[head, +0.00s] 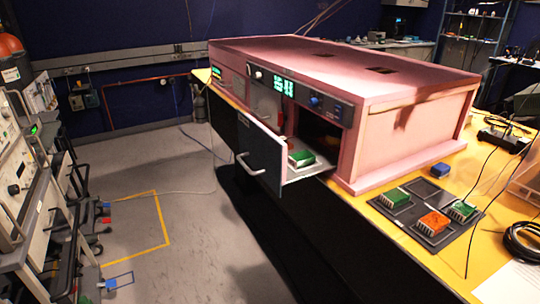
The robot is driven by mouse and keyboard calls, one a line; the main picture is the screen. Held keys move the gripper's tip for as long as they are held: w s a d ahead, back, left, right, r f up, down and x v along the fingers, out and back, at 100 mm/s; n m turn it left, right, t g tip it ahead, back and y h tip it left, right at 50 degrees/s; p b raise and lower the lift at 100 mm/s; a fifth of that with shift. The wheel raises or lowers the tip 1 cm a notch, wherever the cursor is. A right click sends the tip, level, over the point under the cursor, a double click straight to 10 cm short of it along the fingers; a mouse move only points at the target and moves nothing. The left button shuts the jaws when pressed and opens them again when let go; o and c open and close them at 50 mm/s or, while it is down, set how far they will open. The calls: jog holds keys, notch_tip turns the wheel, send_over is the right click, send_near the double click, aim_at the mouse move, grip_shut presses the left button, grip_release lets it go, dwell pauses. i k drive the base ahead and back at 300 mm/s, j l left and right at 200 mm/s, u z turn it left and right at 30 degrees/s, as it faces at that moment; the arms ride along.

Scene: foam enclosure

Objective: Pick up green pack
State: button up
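Several green packs show in the head view. One green pack (302,158) lies on a pale tray inside the pulled-out drawer (257,152) of the pink enclosure. Another green pack (395,197) sits on the left part of a dark mat (401,217) on the yellow table. A further green pack (462,210) sits on the right part of the same mat. An orange pack (432,224) sits between them, nearer the front. My gripper is not visible, and nothing is seen holding any pack.
The pink foam enclosure (405,148) fills the middle of the yellow table (376,222). A small blue block (440,170) stands behind the mat. Cables and a black coil (523,240) lie at right. Equipment racks (30,190) stand at left, with open floor between.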

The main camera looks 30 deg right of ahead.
aim_at(303, 159)
jog(key=k+l+z, duration=0.1)
jog(key=z, duration=0.25)
jog(key=l+z, duration=0.35)
jog(key=k+l+z, duration=0.1)
jog(key=l+z, duration=0.25)
jog(key=i, duration=0.5)
